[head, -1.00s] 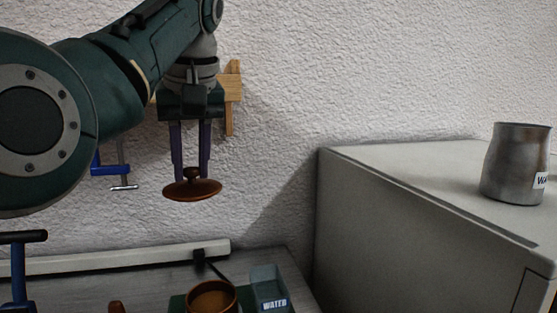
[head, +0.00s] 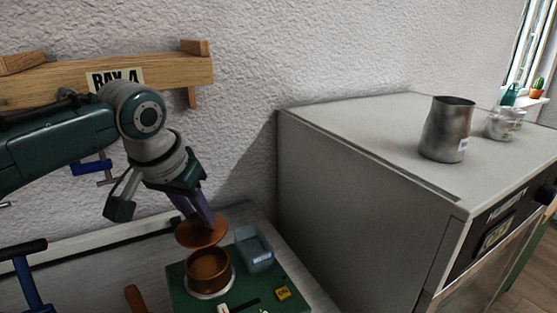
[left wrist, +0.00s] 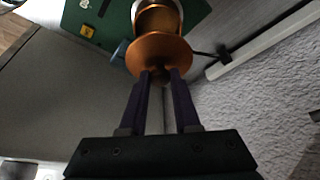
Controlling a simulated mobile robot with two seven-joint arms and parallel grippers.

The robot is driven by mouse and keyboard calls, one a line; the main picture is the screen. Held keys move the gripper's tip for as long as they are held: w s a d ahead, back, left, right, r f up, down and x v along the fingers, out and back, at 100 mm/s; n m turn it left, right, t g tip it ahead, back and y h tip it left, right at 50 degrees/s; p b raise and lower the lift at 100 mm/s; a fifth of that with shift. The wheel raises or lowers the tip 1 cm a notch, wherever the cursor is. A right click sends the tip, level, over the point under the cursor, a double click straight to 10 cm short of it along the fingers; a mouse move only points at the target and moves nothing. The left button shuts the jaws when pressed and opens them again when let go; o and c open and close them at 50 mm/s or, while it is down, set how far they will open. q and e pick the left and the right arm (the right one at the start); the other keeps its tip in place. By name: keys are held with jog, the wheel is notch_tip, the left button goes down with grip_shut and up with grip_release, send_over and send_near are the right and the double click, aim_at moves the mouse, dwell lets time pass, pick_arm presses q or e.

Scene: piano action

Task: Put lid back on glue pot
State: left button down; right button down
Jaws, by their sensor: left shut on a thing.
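The glue pot (head: 208,271) is a round copper-brown pot on a green base at the bottom of the head view. Its lid (head: 203,233) is a copper-brown disc. My left gripper (head: 196,217) is shut on the lid's knob and holds it just above the pot, toward its back edge. In the left wrist view the lid (left wrist: 160,55) hangs from my left gripper (left wrist: 158,74) and covers part of the pot (left wrist: 158,18). I cannot tell the exact gap between lid and rim. My right gripper is in neither view.
A clear water container (head: 254,249) stands right of the pot on the green base (head: 240,301). A large grey cabinet (head: 340,185) rises to the right with a metal jug (head: 446,130) on top. A wooden rack (head: 150,80) is on the wall behind.

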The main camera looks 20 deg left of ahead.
aim_at(196, 234)
pick_arm(q)
jog(key=shift+f+b, duration=2.2)
jog(key=shift+b, duration=0.4)
jog(key=shift+f+b, duration=0.55)
jog(key=shift+f, duration=0.5)
jog(key=shift+r+p, duration=0.1)
jog(key=shift+p, duration=0.55)
jog(key=shift+f, duration=0.2)
jog(key=shift+s+p, duration=0.1)
jog(key=shift+p, duration=0.3)
jog(key=shift+c, duration=0.4)
grip_release()
